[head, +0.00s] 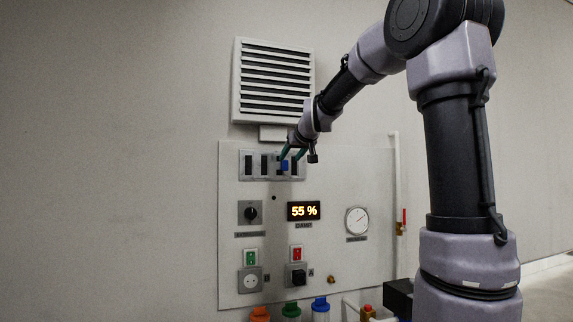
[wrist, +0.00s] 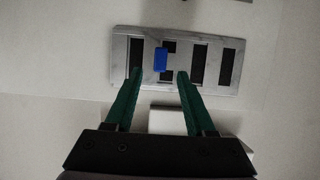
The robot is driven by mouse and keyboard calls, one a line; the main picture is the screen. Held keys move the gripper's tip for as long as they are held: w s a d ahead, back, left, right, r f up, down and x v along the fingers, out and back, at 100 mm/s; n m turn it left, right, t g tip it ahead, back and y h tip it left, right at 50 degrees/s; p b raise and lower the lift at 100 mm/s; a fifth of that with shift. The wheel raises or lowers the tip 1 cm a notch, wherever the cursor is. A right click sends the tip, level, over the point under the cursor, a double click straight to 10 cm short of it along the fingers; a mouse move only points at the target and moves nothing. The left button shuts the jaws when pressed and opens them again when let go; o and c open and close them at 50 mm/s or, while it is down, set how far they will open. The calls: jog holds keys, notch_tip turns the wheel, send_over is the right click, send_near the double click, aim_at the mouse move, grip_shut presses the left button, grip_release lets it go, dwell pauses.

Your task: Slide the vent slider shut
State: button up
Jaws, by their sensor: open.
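The vent slider is a blue knob (head: 284,166) on a pale plate (head: 246,153) with several dark upright slots, high on the wall panel. In the wrist view the blue knob (wrist: 160,59) sits over one of the middle slots of the plate (wrist: 228,90). My gripper (head: 291,155) has green fingers and reaches the plate from the upper right. In the wrist view my gripper (wrist: 160,73) is open, with one fingertip to each side of the knob in the picture. The fingers look apart from the knob; I cannot tell the depth gap.
A louvred grille (head: 272,82) is above the plate. Below are a black knob (head: 250,213), a display reading 55 % (head: 304,211), a gauge (head: 357,221), green (head: 251,258) and red (head: 297,254) switches. A pipe (head: 395,180) runs at the panel's right.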

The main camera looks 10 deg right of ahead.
aim_at(286, 163)
jog(key=x, duration=0.5)
jog(key=shift+w+f, duration=0.1)
jog(key=shift+w, duration=0.1)
grip_shut()
dwell(1.2)
